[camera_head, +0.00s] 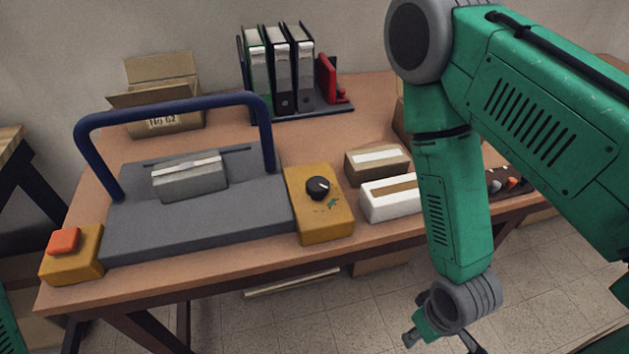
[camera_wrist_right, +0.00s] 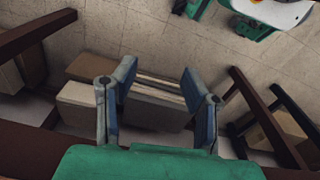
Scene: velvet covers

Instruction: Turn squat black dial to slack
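The squat black dial (camera_head: 318,188) sits on top of a yellow box (camera_head: 322,229) at the right end of a grey machine bed (camera_head: 200,228). A pale mark shows on the dial's top, toward its right side; any lettering is too small to read. My right gripper (camera_head: 414,334) hangs low in front of the table, right of and below the dial, not touching it. In the right wrist view the gripper (camera_wrist_right: 158,72) has its fingers apart with nothing between them; floor and boxes show beyond. My left gripper is out of view.
A blue bar (camera_head: 170,104) arches over the bed and a grey wrapped package (camera_head: 189,178). An orange button (camera_head: 64,241) is at left. White (camera_head: 390,203) and brown (camera_head: 377,164) boxes stand right of the dial. Binders (camera_head: 281,70) and an open carton (camera_head: 160,85) stand behind.

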